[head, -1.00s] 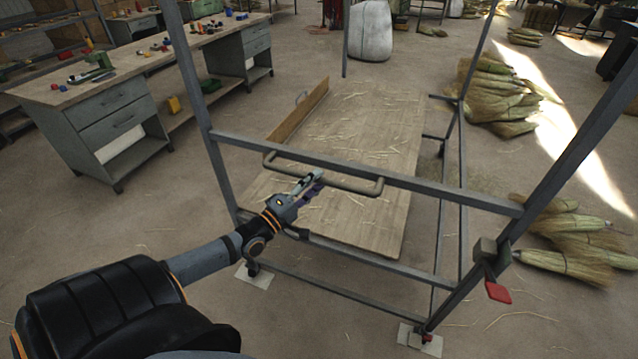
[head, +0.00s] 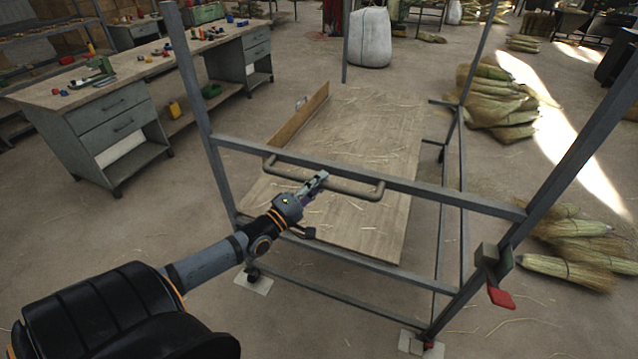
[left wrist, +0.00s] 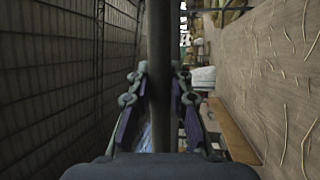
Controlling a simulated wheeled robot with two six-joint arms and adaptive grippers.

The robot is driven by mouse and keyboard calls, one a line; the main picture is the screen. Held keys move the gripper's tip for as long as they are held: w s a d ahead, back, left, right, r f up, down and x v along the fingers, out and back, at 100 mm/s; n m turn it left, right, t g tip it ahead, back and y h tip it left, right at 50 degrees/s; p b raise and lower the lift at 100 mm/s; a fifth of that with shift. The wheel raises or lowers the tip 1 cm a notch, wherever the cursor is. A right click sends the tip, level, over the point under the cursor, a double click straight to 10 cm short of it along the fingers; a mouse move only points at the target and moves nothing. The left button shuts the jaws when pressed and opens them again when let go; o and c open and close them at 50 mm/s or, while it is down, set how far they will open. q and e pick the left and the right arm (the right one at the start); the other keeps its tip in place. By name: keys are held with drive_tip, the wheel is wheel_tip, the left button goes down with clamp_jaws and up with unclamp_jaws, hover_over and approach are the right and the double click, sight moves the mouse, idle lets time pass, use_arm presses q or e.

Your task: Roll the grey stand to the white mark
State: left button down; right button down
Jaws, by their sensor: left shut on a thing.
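The grey stand (head: 370,178) is a tall metal frame in the middle of the head view. A grey bar handle (head: 350,192) is fixed to its near crossbar. My left gripper (head: 319,181) is shut on this handle. In the left wrist view the handle (left wrist: 160,70) runs upright between the two fingers (left wrist: 160,105). A white square (head: 258,285) lies on the floor at the stand's near left foot, and another white square (head: 408,342) lies at its near right foot. Both feet overlap their squares in the picture. My right gripper is out of view.
A wooden board (head: 355,150) strewn with straw lies within the frame. A box with a red lever (head: 500,297) sits on the right post. Broom bundles (head: 500,100) lie at right, a workbench (head: 100,90) stands at left, and a white sack (head: 369,38) stands behind.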

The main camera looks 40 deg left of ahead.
use_arm(q)
drive_tip(key=shift+s+f+p, duration=0.15)
drive_tip(key=shift+s+p, duration=0.15)
drive_tip(key=shift+p, duration=0.1)
drive_tip(key=shift+s+d+r, duration=0.1)
drive_tip(key=shift+s+d, duration=0.05)
drive_tip(key=shift+s, duration=0.3)
drive_tip(key=shift+s+d+r, duration=0.1)
drive_tip(key=shift+s, duration=0.3)
drive_tip(key=c, duration=1.6)
unclamp_jaws()
drive_tip(key=o, duration=0.4)
drive_tip(key=shift+w+a+f, duration=0.1)
drive_tip(key=shift+w+f, duration=0.1)
drive_tip(key=shift+w, duration=0.2)
drive_tip(key=v, duration=0.7)
drive_tip(key=shift+s, duration=0.35)
